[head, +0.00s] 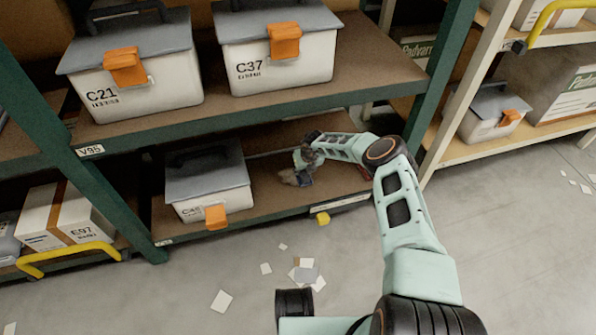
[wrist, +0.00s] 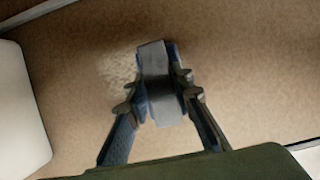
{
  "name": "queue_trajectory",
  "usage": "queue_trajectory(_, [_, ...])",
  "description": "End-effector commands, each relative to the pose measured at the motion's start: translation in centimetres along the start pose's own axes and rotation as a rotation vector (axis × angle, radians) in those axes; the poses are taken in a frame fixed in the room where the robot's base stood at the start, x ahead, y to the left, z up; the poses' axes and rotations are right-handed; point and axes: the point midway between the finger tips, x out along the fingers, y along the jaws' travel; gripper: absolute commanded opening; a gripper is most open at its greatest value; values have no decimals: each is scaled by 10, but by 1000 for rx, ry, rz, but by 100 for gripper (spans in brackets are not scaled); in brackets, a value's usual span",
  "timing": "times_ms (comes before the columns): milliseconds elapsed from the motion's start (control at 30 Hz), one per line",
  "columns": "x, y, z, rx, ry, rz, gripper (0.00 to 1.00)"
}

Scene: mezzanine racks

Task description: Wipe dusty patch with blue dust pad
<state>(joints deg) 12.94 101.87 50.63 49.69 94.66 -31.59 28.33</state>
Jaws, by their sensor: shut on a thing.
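My gripper (wrist: 158,95) is shut on the dust pad (wrist: 155,62), which shows a grey face with blue edges between the fingers. A pale, speckled dusty patch (wrist: 119,66) lies on the brown shelf board just left of the pad, and the pad covers part of that area. I cannot tell if the pad touches the board. In the head view my gripper (head: 303,164) reaches into the lower shelf (head: 262,200), and the dusty patch (head: 287,177) shows small and pale beside it.
A grey-lidded bin (head: 208,180) stands left of my gripper on the same shelf. The upper shelf (head: 375,62) with bins C21 (head: 135,85) and C37 (head: 275,65) is close above my arm. A green post (head: 440,75) stands at right. Paper scraps (head: 305,273) lie on the floor.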

Motion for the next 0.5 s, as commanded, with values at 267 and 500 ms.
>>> queue_trajectory(267, [2,-13,-4,-1,4,-2,2])
queue_trajectory(500, [2,-32,-4,2,6,-3,2])
